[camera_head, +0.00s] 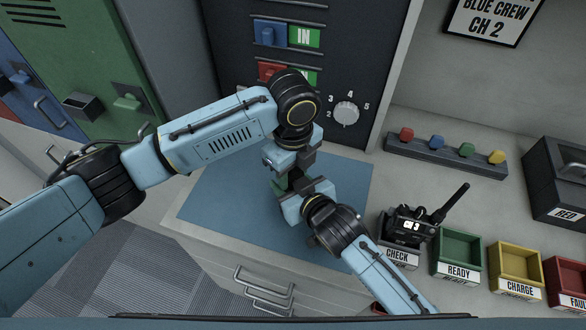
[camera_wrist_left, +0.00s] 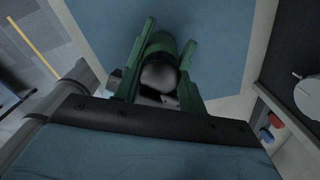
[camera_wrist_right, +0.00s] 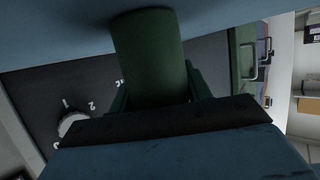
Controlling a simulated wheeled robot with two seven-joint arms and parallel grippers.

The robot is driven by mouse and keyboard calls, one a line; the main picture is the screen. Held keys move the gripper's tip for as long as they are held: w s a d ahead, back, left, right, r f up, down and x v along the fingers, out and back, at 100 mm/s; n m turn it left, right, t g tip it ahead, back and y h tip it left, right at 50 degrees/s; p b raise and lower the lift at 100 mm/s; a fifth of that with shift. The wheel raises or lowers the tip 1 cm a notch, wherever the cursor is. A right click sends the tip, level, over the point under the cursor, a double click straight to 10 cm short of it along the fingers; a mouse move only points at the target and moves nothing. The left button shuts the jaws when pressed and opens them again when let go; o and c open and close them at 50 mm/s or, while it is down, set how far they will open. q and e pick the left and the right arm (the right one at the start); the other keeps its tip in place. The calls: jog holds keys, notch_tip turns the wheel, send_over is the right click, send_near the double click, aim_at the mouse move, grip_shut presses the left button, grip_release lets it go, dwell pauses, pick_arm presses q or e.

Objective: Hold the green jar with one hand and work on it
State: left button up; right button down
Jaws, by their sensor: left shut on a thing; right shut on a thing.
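The green jar (camera_head: 281,185) is over the blue mat (camera_head: 215,190), mostly hidden between my two grippers. My left gripper (camera_head: 288,165) comes down from above and is shut on its upper part. In the left wrist view the jar (camera_wrist_left: 160,43) shows a rounded grey end (camera_wrist_left: 159,75) between the fingers. My right gripper (camera_head: 300,190) comes in from the front right and is shut on the jar's side. The jar's green body (camera_wrist_right: 148,50) fills the middle of the right wrist view. Whether the jar's base touches the mat is hidden.
A dark panel with a numbered dial (camera_head: 346,113) stands behind the mat. To the right are a radio (camera_head: 411,225) on the CHECK stand, the READY bin (camera_head: 457,248), the CHARGE bin (camera_head: 515,264) and a rack of colored knobs (camera_head: 445,156). The mat's left part is clear.

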pick_arm(q)
jog(key=o, duration=1.1)
jog(key=shift+r, duration=0.1)
notch_tip(320, 180, up, 4)
jog(key=shift+r, duration=0.2)
jog(key=shift+c, duration=0.5)
notch_tip(320, 180, up, 3)
jog(key=m, duration=0.3)
jog(key=shift+f, duration=0.1)
notch_tip(320, 180, down, 7)
jog(key=shift+f, duration=0.2)
jog(key=shift+c, duration=0.5)
